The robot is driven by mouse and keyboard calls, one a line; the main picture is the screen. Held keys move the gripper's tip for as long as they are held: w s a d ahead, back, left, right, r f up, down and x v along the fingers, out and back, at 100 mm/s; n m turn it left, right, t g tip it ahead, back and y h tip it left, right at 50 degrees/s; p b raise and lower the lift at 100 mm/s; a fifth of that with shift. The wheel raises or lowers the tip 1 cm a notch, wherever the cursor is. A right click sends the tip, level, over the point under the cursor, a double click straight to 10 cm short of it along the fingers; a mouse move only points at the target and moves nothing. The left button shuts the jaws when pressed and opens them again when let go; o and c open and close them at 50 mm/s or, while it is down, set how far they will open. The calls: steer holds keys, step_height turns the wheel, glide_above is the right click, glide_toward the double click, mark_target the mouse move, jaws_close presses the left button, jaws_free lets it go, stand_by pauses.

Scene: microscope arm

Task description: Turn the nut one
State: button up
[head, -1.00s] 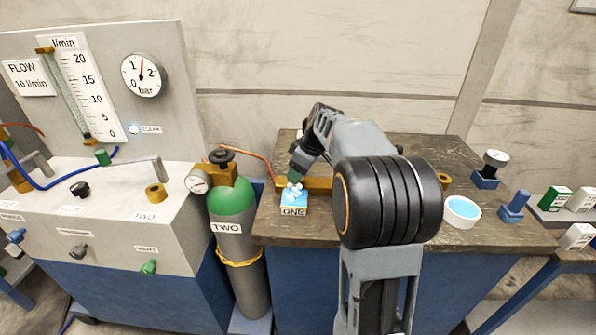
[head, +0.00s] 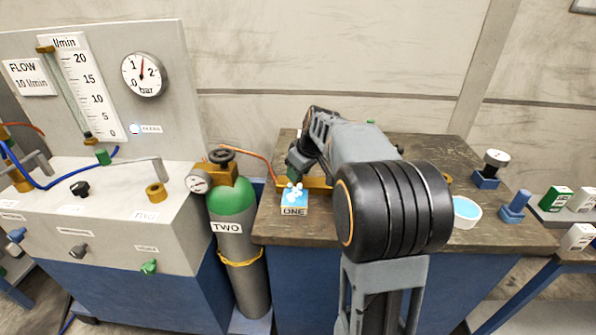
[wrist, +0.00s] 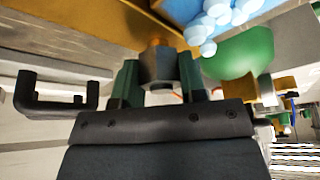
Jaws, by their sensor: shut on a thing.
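A grey six-sided nut (wrist: 158,66) sits between my fingers in the wrist view, with a copper-coloured end above it. My gripper (wrist: 160,84) is shut on it, one dark green finger on each side. In the head view my gripper (head: 297,162) is just behind the blue block labelled ONE (head: 294,204), by the brass bar (head: 318,186). The nut is hidden there. The blue block with pale balls on top also shows at the top right of the wrist view (wrist: 180,8).
The green-topped cylinder labelled TWO (head: 232,205), with a valve and gauge, stands left of the bench (head: 420,150). A copper tube (head: 258,158) runs from it towards the bar. A black handle (wrist: 55,92) is left in the wrist view.

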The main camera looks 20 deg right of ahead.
steer(key=m, duration=0.1)
steer(key=m+h, duration=0.1)
steer(key=m, duration=0.1)
steer(key=shift+a+r+m+t+p, duration=0.1)
steer(key=shift+r+m+t+p, duration=0.05)
steer(key=shift+m+t+p, duration=0.2)
steer(key=m+h+p, duration=0.1)
steer(key=m+h, duration=0.1)
steer(key=m, duration=0.2)
steer(key=shift+a+m, duration=0.15)
steer(key=shift+m, duration=0.1)
steer(key=m+h, duration=0.1)
steer(key=m, duration=0.1)
steer(key=m+g, duration=0.1)
steer(key=m, duration=0.1)
steer(key=shift+w+a+h, duration=0.1)
steer(key=shift+h, duration=0.3)
steer(key=shift+a+m+g+h, duration=0.1)
steer(key=shift+m+g+h, duration=0.5)
steer(key=shift+m, duration=1.4)
steer(key=o, duration=0.9)
steer(key=shift+b, duration=0.3)
steer(key=p+v, duration=0.2)
steer(key=v, duration=1.1)
steer(key=shift+w+r, duration=0.15)
steer(key=shift+r, duration=0.2)
